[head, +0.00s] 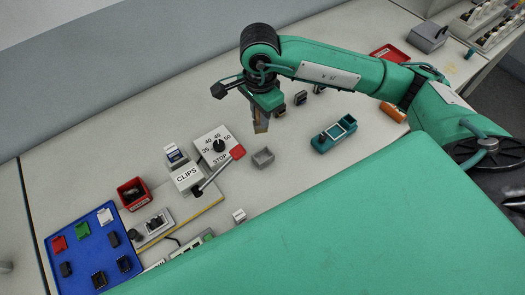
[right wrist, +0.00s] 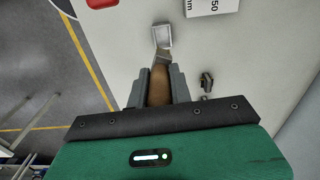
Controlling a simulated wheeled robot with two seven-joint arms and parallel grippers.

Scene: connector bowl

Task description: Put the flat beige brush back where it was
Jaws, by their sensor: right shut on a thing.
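My right gripper (head: 264,108) is shut on the flat beige brush (head: 260,125), which hangs down from it above the bench. In the right wrist view the brush (right wrist: 158,86) shows as a brown handle between the two fingers of the right gripper (right wrist: 158,84), with a greyish flat end pointing away. A small grey bowl (head: 263,158) stands on the bench below the brush in the head view. The bowl (right wrist: 162,35) also shows just beyond the brush's end in the right wrist view. I cannot tell how high the brush is. My left gripper is not in view.
A teal box (head: 322,144) stands right of the bowl. A dial panel (head: 207,143), a CLIPS box (head: 186,179) and a red-ended lever (head: 238,153) stand left. A blue tray (head: 82,262) and red bin (head: 132,205) lie farther left.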

